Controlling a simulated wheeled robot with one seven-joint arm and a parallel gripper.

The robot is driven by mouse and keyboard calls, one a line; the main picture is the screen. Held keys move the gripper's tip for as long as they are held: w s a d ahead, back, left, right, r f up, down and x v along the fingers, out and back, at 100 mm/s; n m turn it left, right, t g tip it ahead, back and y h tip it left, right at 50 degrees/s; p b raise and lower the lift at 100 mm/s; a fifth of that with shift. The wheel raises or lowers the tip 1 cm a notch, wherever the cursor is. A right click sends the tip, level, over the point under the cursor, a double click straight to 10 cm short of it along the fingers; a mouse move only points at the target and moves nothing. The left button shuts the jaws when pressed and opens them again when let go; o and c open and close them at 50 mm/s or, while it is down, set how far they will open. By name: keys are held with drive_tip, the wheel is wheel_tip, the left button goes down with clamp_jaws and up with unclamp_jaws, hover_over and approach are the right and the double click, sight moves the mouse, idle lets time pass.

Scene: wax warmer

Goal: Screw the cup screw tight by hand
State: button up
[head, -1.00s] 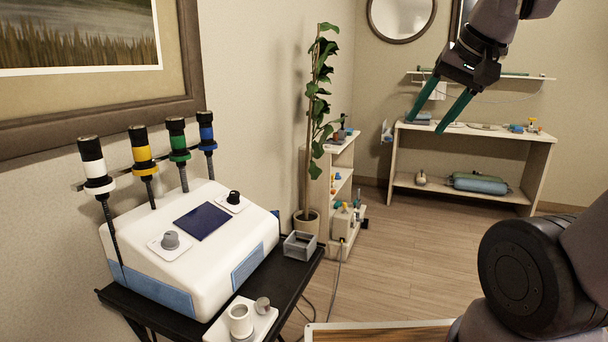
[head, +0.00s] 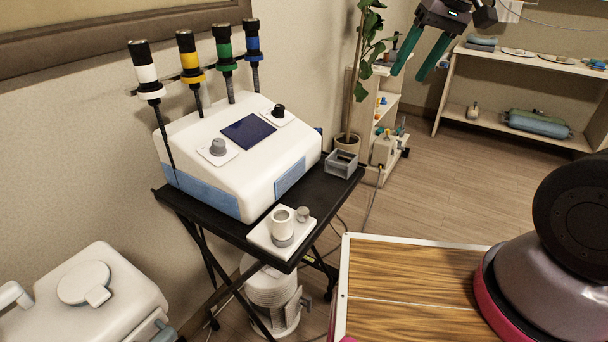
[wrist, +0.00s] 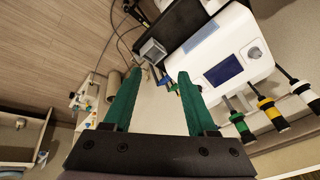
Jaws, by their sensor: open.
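A white cup holder (head: 283,220) stands on a small white base plate (head: 262,240) at the front corner of the black table. A grey round knob (head: 303,214), which looks like the cup screw, sits at the holder's right side. I cannot tell how tight it is. My gripper (head: 408,65) is open and empty, in the air at the top of the head view, well above and away from the holder. In the wrist view, the two green fingers (wrist: 155,90) are wide apart with nothing between them. The cup holder is not clearly visible there.
The white wax warmer (head: 240,150) with a dark screen and coloured handles behind it fills most of the black table (head: 310,190). A grey open box (head: 342,163) stands at the table's right end. A plant (head: 362,70) and shelf stand behind.

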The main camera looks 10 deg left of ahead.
drive_tip(key=s+a+f+n+g+h, duration=0.15)
drive_tip(key=a+f+n, duration=0.35)
drive_tip(key=a+f, duration=0.65)
drive_tip(key=n+g+h, duration=0.1)
drive_tip(key=n+h, duration=0.1)
drive_tip(key=n, duration=0.3)
hover_over(303, 210)
wheel_tip(303, 210, down, 11)
drive_tip(key=shift+s+f, duration=0.1)
drive_tip(key=shift+f, duration=3.75)
drive_tip(key=shift+f, duration=0.15)
